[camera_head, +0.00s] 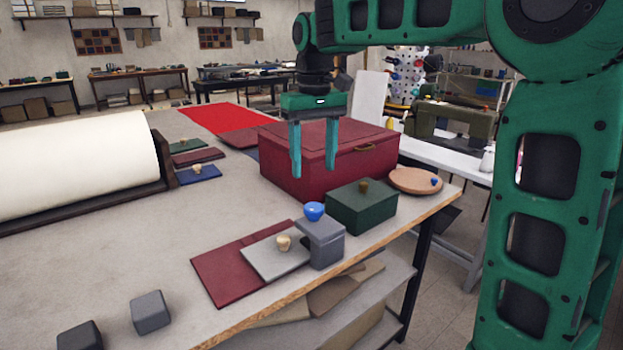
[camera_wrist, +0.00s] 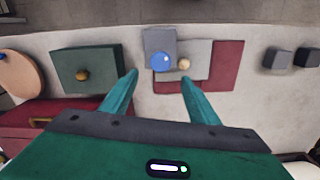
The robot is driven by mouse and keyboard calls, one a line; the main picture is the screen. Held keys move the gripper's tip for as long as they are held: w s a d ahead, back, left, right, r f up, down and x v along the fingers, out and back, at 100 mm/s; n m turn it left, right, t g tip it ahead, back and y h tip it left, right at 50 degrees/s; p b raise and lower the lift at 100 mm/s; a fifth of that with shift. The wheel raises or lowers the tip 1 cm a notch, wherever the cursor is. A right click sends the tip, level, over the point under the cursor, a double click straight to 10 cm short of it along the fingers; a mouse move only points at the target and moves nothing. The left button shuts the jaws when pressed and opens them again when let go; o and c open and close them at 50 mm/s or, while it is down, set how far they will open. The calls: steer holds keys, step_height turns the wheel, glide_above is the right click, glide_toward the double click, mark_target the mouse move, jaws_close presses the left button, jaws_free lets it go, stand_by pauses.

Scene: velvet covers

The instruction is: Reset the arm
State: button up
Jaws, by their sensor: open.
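My gripper (camera_head: 311,150) is open and empty, pointing down in front of the large red velvet box (camera_head: 285,160) in the head view. Its two teal fingers also show in the wrist view (camera_wrist: 158,92), well apart with nothing between them. Below and nearer the table's front edge are a green box (camera_head: 350,213) with a brass knob and a grey box (camera_head: 327,250) with a blue knob (camera_head: 314,211). Beside the grey box, a light grey panel (camera_head: 262,262) with a cream knob (camera_head: 284,242) lies on a dark red panel (camera_head: 218,278).
Two dark grey blocks (camera_head: 151,312) sit at the table's near edge. A large cream roll (camera_head: 70,165) fills the left. A round wooden disc (camera_head: 413,180) with a blue knob lies at the right corner. Bare tabletop (camera_head: 130,240) is free left of the panels.

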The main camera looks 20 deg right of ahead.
steer(key=shift+r, duration=0.45)
steer(key=s+d+f+m, duration=0.4)
steer(key=s+d+f, duration=0.2)
steer(key=s+d, duration=0.6)
steer(key=s+d+f+m, duration=0.2)
steer(key=s+f, duration=0.4)
steer(key=s, duration=0.3)
steer(key=s+d+f+m, duration=0.2)
steer(key=s+f, duration=0.4)
steer(key=s, duration=0.4)
steer(key=shift+s+d, duration=0.25)
steer(key=shift+d, duration=0.55)
steer(key=shift+w+f, duration=0.1)
steer(key=shift+w, duration=0.05)
